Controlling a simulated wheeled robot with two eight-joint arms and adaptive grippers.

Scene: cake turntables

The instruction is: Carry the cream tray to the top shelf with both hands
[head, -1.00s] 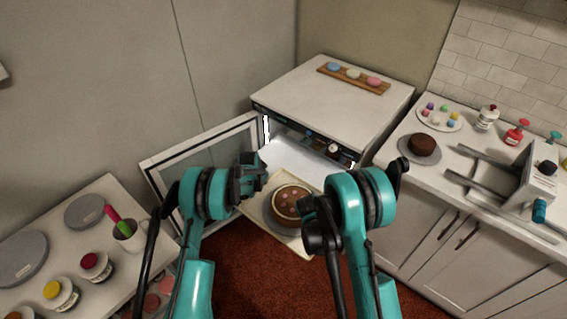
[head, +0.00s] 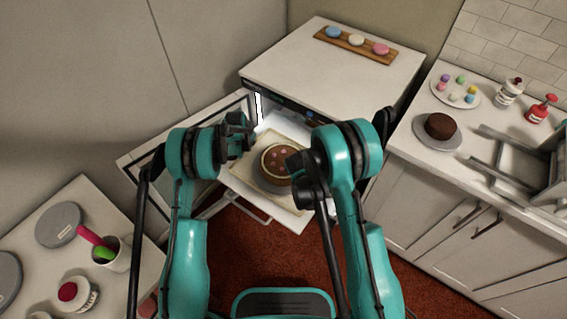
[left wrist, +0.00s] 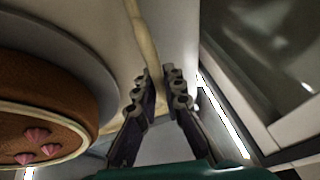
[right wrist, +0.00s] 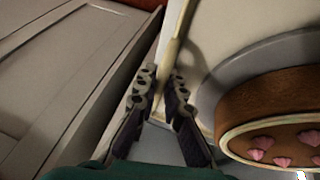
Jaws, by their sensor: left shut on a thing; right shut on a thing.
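The cream tray (head: 241,162) is held between my two grippers at the mouth of the open white cabinet (head: 330,75). A round brown cake (head: 281,158) with pink pieces stands on a grey board on it. My left gripper (head: 243,135) is shut on the tray's left rim, which shows between its fingers in the left wrist view (left wrist: 160,85). My right gripper (head: 308,188) is shut on the right rim, seen in the right wrist view (right wrist: 160,92). My right arm hides part of the tray. I cannot tell which shelf level the tray meets.
The cabinet's glazed door (head: 150,150) stands open at the left. A wooden board (head: 355,43) with three small cakes lies on the cabinet top. A counter with a chocolate cake (head: 439,126) is at the right. A table with a cup (head: 112,255) is at the lower left.

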